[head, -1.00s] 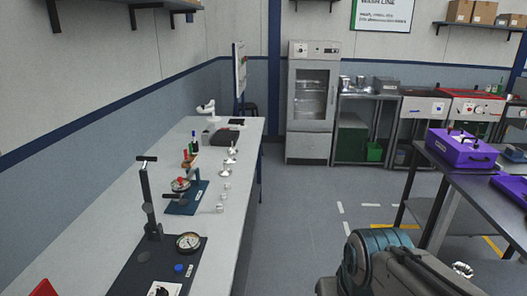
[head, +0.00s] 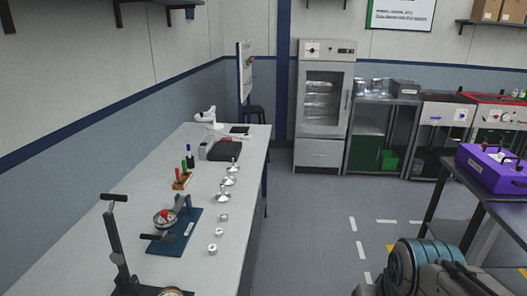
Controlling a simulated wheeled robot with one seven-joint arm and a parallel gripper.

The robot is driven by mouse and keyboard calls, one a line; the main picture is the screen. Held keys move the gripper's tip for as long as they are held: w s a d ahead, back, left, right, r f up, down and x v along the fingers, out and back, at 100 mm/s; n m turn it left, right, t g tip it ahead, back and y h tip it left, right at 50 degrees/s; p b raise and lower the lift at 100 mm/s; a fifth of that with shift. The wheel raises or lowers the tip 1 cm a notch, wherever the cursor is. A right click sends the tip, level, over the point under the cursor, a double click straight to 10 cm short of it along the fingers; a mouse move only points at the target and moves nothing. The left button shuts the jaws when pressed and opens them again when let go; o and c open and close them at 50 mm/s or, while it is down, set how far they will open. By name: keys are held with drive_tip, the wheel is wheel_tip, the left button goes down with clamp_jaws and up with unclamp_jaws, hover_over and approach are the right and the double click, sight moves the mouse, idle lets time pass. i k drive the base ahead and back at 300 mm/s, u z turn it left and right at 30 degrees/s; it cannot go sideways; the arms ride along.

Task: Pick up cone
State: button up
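I cannot pick out a cone for certain. On the long white bench (head: 240,252) at left stand several small silver parts in a row. The farther ones, such as the flared silver part with a thin stem (head: 222,196), have a wide base and narrow upward. The nearer ones, such as the short silver ring-like part (head: 212,248), are low and round. They are too small to tell their exact shapes. Part of my arm shows at the lower right, apart from the bench. My gripper is out of view.
A blue fixture plate (head: 184,242) with a gauge and a black press stand (head: 116,240) occupy the near bench. A wooden marker holder (head: 182,181) stands farther back. A purple box (head: 492,166) sits on the right table. The grey floor (head: 305,235) between them is clear.

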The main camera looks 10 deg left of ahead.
sight(233, 168)
drive_tip(key=i, duration=3.4)
drive_tip(key=u, duration=3)
